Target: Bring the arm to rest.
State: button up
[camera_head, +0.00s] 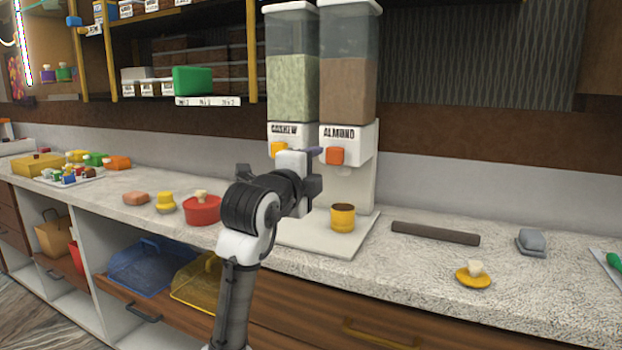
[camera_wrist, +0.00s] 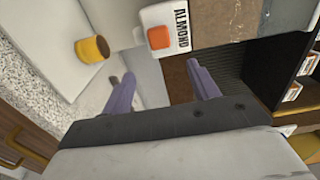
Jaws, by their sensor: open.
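My arm is raised over the counter in the head view, in front of the dispenser, with my gripper (camera_head: 314,170) close to the dispenser's front. In the wrist view my gripper (camera_wrist: 164,88) has its two purple fingers spread apart with nothing between them. The almond dispenser (camera_head: 347,95) with its orange button (camera_head: 336,156) is just beyond the fingers; the button also shows in the wrist view (camera_wrist: 160,37). A yellow cup with a brown inside (camera_head: 342,218) stands on the dispenser's white base, below and apart from my gripper. It also shows in the wrist view (camera_wrist: 91,50).
The cashew dispenser (camera_head: 291,90) stands beside the almond one. A dark bar (camera_head: 435,233), a grey block (camera_head: 531,243) and a yellow dish (camera_head: 473,276) lie to the right. A red pot (camera_head: 202,209) sits left of my arm. Shelves (camera_head: 160,50) hang at upper left.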

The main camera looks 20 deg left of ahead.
jog(key=shift+s, duration=0.65)
